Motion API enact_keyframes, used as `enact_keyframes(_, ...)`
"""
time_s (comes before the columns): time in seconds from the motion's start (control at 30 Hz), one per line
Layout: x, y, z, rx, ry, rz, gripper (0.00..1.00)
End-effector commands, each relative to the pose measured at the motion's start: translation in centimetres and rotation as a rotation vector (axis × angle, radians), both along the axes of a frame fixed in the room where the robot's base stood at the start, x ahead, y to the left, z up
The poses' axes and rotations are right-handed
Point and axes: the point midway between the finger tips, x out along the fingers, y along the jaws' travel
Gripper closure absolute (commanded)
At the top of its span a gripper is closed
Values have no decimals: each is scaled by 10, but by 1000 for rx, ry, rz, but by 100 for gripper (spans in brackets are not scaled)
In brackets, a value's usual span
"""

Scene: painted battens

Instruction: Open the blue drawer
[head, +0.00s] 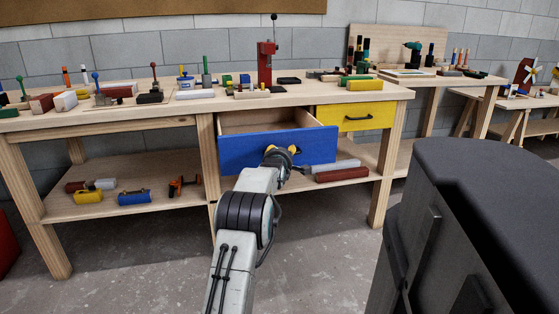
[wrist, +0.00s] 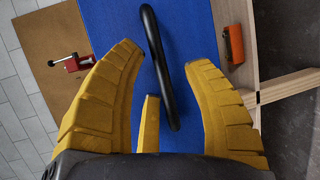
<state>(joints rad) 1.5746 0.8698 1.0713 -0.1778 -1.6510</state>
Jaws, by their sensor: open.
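The blue drawer (head: 237,152) sits in the workbench and stands pulled out, with its bare wooden inside showing behind the blue front. In the wrist view the blue front (wrist: 195,25) fills the middle, with its black bar handle (wrist: 160,62) running lengthwise between my yellow fingers. My gripper (head: 283,150) is open at the drawer front, its fingers on either side of the handle and apart from it. In the head view my gripper and arm hide the handle.
A yellow drawer (head: 340,117) to the right is shut. The workbench top (head: 230,101) carries many tools and blocks. Bench legs (head: 387,165) stand at the sides; grey floor in front is open.

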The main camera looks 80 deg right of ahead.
Motion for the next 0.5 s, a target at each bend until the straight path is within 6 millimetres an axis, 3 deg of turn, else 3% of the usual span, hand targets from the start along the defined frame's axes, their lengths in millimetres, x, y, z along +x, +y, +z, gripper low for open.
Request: enact_keyframes(0.5,0,53,11,-1,0,0,55)
